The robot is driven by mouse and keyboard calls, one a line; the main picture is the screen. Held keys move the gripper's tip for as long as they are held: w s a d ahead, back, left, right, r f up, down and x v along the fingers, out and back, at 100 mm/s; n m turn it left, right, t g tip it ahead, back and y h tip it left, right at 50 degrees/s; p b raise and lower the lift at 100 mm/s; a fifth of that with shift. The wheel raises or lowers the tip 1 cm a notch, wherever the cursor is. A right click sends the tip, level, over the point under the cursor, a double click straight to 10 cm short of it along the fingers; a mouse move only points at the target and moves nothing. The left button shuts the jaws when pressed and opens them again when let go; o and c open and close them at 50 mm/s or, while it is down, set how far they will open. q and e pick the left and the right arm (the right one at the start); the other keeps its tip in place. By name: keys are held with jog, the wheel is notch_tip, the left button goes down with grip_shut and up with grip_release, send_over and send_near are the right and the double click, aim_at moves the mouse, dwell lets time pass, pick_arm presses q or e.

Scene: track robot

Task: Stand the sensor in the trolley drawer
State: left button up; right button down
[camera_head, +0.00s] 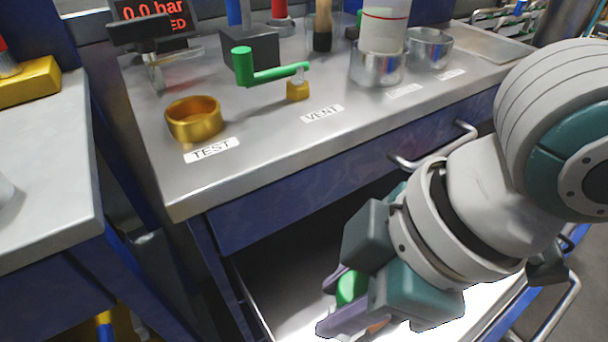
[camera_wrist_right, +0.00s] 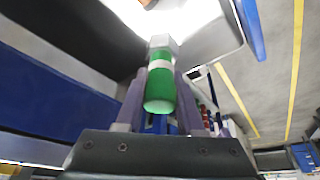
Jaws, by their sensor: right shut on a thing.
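The sensor is a green cylinder with a pale band and a grey hex end. In the right wrist view the sensor (camera_wrist_right: 160,88) sits between the two purple fingers, its hex end pointing away towards a bright surface. In the head view only a green part of the sensor (camera_head: 350,287) shows between the fingers; the rest is hidden. My right gripper (camera_head: 336,308) is shut on it, over the open trolley drawer (camera_head: 292,308). The drawer's floor is brightly lit, and my arm covers much of it. I cannot tell whether the sensor touches the floor. My left gripper is out of view.
The trolley top (camera_head: 275,140) carries a brass ring (camera_head: 194,119) by the TEST label, a green-handled valve (camera_head: 262,72) and metal cups (camera_head: 428,48). A closed upper drawer with a handle (camera_head: 432,150) lies above the open one. Another bench (camera_head: 45,160) stands at left.

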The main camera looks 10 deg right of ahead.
notch_tip(320, 180, down, 4)
jog(key=shift+r+b, duration=0.1)
jog(key=shift+b, duration=0.35)
notch_tip(320, 180, down, 4)
jog(key=shift+r+b, duration=0.1)
jog(key=shift+b, duration=0.75)
jog(key=shift+f, duration=0.25)
jog(key=c, duration=0.5)
grip_release()
